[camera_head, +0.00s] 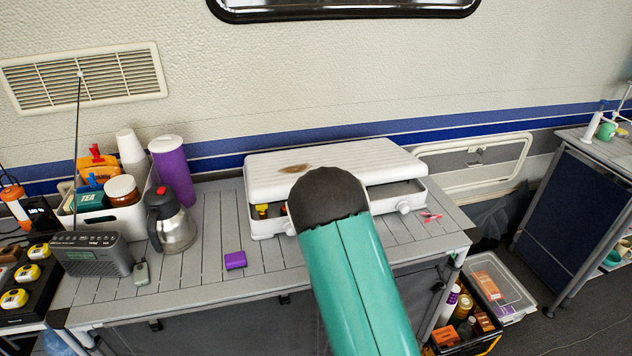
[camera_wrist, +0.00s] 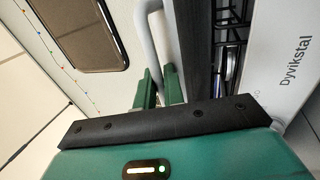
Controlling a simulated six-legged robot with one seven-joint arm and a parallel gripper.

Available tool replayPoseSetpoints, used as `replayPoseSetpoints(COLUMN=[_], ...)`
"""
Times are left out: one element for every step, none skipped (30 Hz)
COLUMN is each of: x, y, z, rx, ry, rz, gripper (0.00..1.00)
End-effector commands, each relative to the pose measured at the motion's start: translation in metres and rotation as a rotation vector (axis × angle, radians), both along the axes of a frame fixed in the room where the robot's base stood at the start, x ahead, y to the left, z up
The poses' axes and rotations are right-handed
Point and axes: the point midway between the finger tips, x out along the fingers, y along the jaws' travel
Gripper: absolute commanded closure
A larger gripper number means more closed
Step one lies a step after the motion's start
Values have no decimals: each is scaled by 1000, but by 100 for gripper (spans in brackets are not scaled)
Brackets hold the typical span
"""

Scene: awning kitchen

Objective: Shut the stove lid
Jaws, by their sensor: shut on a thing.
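The white stove (camera_head: 270,225) stands on the slatted table. Its white lid (camera_head: 370,160) is tilted low over the body, with a dark gap between them and a brown stain on top. In the wrist view, the stove body (camera_wrist: 290,50) bears the word "Dyvikstal", and dark grates show in the gap. The grey bar handle of the lid (camera_wrist: 142,25) runs down between the green fingers of my gripper (camera_wrist: 162,85), which is shut on it. In the head view my teal arm hides the gripper, the handle and the stove's front middle.
The slatted table (camera_head: 200,290) also holds a steel jug (camera_head: 175,225), a purple tumbler (camera_head: 172,170), a purple block (camera_head: 235,260), a radio (camera_head: 92,255) and a white caddy (camera_head: 115,212). Pink clips (camera_head: 431,216) lie right of the stove. The wall (camera_head: 330,80) is close behind.

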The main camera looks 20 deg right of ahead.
Motion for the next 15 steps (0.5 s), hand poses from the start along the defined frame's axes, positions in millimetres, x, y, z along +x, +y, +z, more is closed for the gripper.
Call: replayPoseSetpoints(x=[1,1,1,1,1,1,1,1,1,1,1,1,1,1,1], y=[0,0,1,1,1,1,1,1,1,1,1,1,1,1,1], z=[-6,-8,-10,-12,-14,-16,-17,-18,-18,-19,-19,-19,-19,-19,-19], rx=[1,1,1,1,1,1,1,1,1,1,1,2,2,2,2], ry=[-12,-21,-30,-36,-42,-48,-51,-55,-59,-61,-63,-64,-65,-66,-66], rz=[1,1,1,2,2,2,2,2,2,2,2,2,2,2,2], gripper=[100,100,100,100,100,100,100,100,100,100,100,100,100,100,100])
